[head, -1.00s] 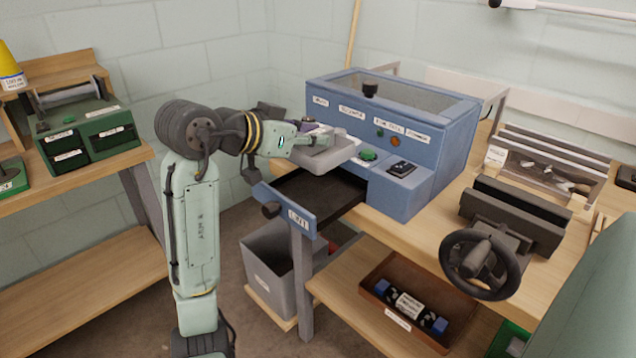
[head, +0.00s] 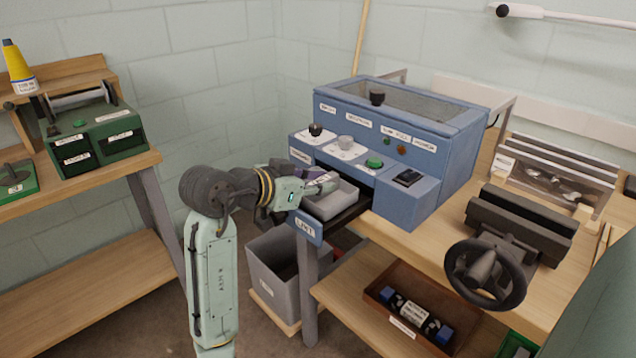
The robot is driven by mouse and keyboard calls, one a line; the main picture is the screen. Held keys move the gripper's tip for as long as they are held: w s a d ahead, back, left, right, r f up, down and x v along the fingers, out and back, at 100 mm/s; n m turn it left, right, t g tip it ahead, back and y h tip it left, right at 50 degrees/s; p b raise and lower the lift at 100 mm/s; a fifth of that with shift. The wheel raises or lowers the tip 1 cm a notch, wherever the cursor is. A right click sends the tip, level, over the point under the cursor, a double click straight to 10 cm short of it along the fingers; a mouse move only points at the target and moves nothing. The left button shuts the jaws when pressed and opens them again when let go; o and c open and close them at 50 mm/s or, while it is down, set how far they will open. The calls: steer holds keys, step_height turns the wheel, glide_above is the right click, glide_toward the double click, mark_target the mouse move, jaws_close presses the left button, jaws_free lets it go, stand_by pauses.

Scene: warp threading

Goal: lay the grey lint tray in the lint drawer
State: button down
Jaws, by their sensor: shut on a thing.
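The grey lint tray (head: 333,203) is at the open lint drawer (head: 352,217) of the blue machine, low over or in its dark inside. The drawer's blue front, labelled LINT (head: 308,228), sticks out toward me. My gripper (head: 318,184) is shut on the tray at its left side. The arm and gripper hide part of the tray and drawer, so I cannot tell whether the tray touches the drawer floor.
The blue machine (head: 400,150) has knobs and a green button (head: 374,162) just above the drawer. A grey bin (head: 272,267) stands below. A black handwheel (head: 485,272) is at the right. A green unit (head: 95,138) sits on the left bench.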

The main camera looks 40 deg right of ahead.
steer(key=shift+f, duration=0.5)
steer(key=c, duration=1.5)
jaws_free()
steer(key=shift+r, duration=0.15)
steer(key=shift+r, duration=0.35)
steer(key=shift+a+r, duration=0.2)
steer(key=shift+r, duration=0.1)
steer(key=b+v, duration=0.1)
steer(key=v, duration=1)
steer(key=shift+a, duration=0.3)
